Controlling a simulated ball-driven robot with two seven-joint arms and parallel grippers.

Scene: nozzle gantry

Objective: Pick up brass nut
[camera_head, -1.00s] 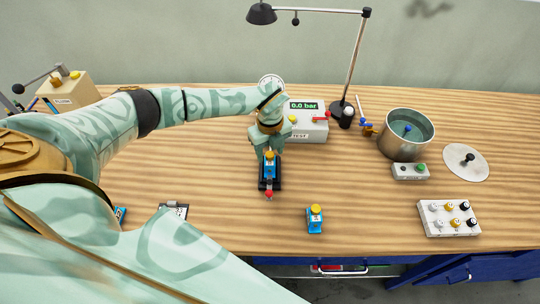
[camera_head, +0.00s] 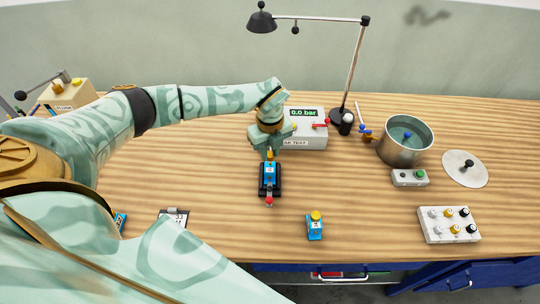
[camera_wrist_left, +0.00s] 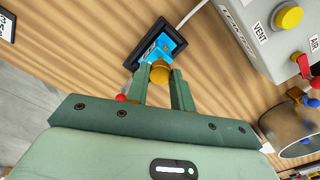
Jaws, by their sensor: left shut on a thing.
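My left gripper (camera_head: 270,151) is shut on the brass nut (camera_wrist_left: 159,72), a small yellow-gold piece between its fingertips (camera_wrist_left: 160,78). In the head view the nut (camera_head: 270,155) shows just under the fingers. Right by it is a blue block (camera_head: 269,173) in a black fixture (camera_head: 270,193) with a red knob; the block also shows in the wrist view (camera_wrist_left: 166,47). I cannot tell for sure whether the nut is clear of the block. My right gripper is not in view.
A second blue block with a yellow top (camera_head: 315,226) stands to the right. The test box (camera_head: 306,126) is close behind the gripper. A metal pot (camera_head: 405,142), a button box (camera_head: 409,177) and a tray of nozzles (camera_head: 448,237) are at the right. The front middle is mostly clear.

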